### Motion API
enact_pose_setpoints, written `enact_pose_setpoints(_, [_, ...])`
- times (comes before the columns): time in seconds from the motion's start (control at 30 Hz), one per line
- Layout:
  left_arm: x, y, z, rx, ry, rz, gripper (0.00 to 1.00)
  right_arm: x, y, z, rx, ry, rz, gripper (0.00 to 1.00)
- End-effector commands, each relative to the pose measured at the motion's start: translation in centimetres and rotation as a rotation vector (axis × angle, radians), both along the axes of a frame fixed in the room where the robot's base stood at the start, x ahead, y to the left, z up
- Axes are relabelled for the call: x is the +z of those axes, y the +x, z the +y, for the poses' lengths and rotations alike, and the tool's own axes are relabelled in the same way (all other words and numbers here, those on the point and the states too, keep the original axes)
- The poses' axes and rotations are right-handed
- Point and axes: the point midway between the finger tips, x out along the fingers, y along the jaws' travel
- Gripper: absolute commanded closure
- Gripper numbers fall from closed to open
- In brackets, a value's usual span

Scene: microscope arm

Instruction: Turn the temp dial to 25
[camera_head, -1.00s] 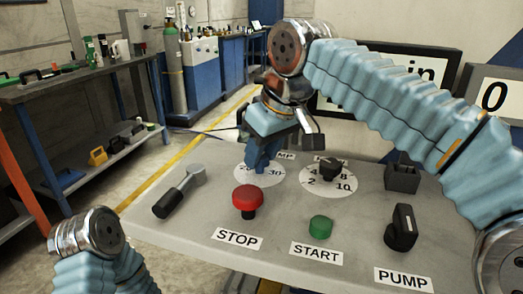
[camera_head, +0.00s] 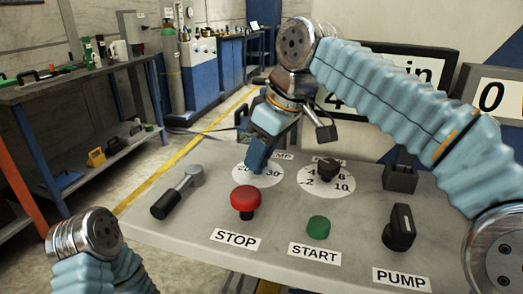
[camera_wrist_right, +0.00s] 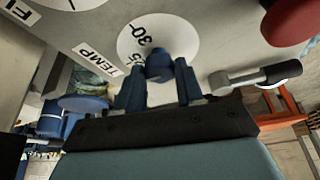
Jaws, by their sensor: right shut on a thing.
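The temp dial (camera_head: 241,179) is a white disc on the grey console, partly hidden by my right gripper. It shows in the right wrist view (camera_wrist_right: 178,32) with the number 30 clear and another number partly covered. Its "TEMP" label (camera_wrist_right: 97,59) is beside it. My right gripper (camera_head: 256,164) is shut on the dial's knob (camera_wrist_right: 158,66), one blue finger on each side in the right wrist view. The gripper leans, with its wrist up and to the right in the head view. The knob's pointer is hidden, so its setting cannot be read. My left gripper is not in view.
Close by on the console are a red STOP button (camera_head: 245,198), a grey lever (camera_head: 178,192), a second dial (camera_head: 327,183), a green START button (camera_head: 318,229) and a black PUMP switch (camera_head: 400,228). Display screens stand behind, partly covered by my right arm.

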Motion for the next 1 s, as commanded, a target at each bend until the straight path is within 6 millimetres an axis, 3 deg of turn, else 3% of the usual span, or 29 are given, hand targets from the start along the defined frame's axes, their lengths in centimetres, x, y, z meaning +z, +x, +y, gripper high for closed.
enact_pose_setpoints(0.07, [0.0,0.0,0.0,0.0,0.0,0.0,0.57,0.1,0.0,0.0,-0.002,0.001,-0.002,0.93])
enact_pose_setpoints(0.1, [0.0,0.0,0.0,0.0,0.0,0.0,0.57,0.1,0.0,0.0,-0.002,0.001,-0.002,0.57])
enact_pose_setpoints(0.23, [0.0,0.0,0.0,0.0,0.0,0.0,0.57,0.1,0.0,0.0,-0.002,0.0,-0.002,0.37])
enact_pose_setpoints(0.63, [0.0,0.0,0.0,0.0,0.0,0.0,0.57,0.9,-0.1,-0.3,-0.001,0.001,-0.002,0.37])
enact_pose_setpoints(1.0, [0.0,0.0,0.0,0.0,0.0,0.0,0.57,8.2,-1.7,-2.7,-0.002,0.003,-0.003,0.37])
